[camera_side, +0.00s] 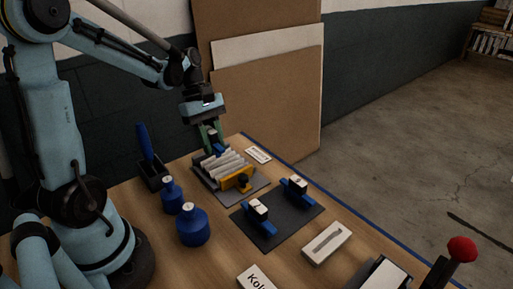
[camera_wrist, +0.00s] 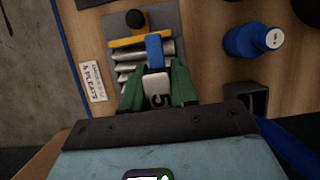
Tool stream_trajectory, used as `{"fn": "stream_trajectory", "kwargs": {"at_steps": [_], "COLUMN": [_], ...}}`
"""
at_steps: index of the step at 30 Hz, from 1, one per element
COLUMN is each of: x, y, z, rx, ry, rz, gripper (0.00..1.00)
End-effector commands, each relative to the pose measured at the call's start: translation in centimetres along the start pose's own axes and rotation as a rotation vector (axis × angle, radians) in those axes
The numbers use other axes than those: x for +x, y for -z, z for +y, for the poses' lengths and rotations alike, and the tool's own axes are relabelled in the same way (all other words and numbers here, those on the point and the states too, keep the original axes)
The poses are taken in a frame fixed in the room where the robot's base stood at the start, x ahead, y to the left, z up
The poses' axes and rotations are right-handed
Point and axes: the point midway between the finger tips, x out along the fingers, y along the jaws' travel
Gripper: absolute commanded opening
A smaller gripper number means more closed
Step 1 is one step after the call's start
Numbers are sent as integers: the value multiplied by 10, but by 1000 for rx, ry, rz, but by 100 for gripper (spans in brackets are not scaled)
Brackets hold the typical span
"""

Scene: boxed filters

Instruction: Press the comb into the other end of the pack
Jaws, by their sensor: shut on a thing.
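The pack of pale pleats (camera_side: 226,164) sits on a grey plate. In the wrist view the pleats (camera_wrist: 130,69) are partly hidden by the comb. My gripper (camera_side: 211,138) is at the far end of the pack. Its green fingers (camera_wrist: 157,86) are shut on the white block of a blue comb (camera_wrist: 154,52), marked with a digit like 5. The blue bar lies over the pleats and reaches toward a yellow bar (camera_wrist: 127,41) with a black knob. I cannot tell whether its teeth are between the pleats.
Two more blue combs with white blocks, a near one (camera_side: 258,211) and a far one (camera_side: 296,185), stand on a dark mat (camera_side: 281,228). Blue bottles (camera_side: 194,227) stand left of the pack. A label card (camera_side: 258,155) lies behind it. A blue-handled tool (camera_side: 146,143) stands in a black holder.

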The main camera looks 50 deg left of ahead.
Motion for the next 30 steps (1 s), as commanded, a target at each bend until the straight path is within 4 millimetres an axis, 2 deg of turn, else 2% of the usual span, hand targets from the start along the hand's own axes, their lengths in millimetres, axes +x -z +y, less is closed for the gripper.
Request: {"fn": "stream_trajectory", "kwargs": {"at_steps": [18, 30], "x": [50, 59], "y": [21, 24], "z": [0, 0], "rx": [0, 0], "ry": [0, 0], "rz": [0, 0], "gripper": [3, 3]}}
